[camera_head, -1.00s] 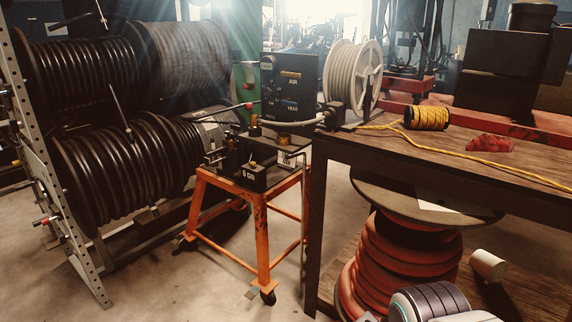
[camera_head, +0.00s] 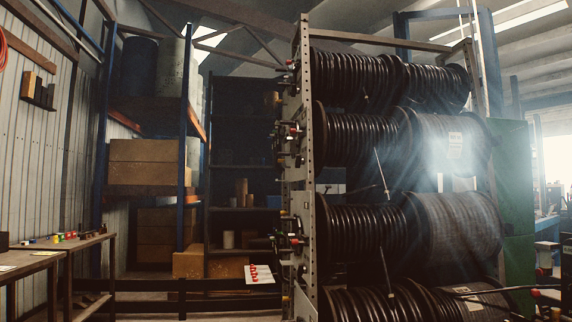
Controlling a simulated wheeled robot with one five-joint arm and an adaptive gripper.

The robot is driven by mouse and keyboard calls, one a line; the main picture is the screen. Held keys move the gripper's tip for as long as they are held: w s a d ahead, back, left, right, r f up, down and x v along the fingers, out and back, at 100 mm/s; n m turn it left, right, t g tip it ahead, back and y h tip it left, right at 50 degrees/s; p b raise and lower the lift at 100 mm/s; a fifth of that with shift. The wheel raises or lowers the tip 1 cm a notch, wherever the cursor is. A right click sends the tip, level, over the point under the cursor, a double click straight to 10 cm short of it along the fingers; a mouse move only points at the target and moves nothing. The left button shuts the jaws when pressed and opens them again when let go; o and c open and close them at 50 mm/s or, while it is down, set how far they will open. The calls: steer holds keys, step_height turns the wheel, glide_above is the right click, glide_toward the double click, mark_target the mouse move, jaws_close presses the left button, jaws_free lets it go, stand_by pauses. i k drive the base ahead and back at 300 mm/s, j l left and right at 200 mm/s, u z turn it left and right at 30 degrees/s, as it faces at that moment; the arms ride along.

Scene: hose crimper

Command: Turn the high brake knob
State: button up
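A tall rack (camera_head: 311,200) of black hose reels fills the middle and right. Small knobs and fittings stick out from its left side at several heights. One cluster (camera_head: 289,67) is beside the top reel (camera_head: 350,78). A red-tipped one (camera_head: 293,131) is beside the reel below it. More fittings (camera_head: 293,242) sit lower down. They are small and dark, and I cannot tell which is the high brake knob. My gripper is not in view.
A workbench (camera_head: 50,254) with small coloured items stands at the left. Blue shelving (camera_head: 187,150) with boxes (camera_head: 148,165) stands behind. A white sign with red marks (camera_head: 258,274) is left of the rack's base. A green cabinet (camera_head: 515,150) is at the right.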

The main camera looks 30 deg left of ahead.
mark_target(299, 160)
steer(key=j+u, duration=0.4)
steer(key=j, duration=2.6)
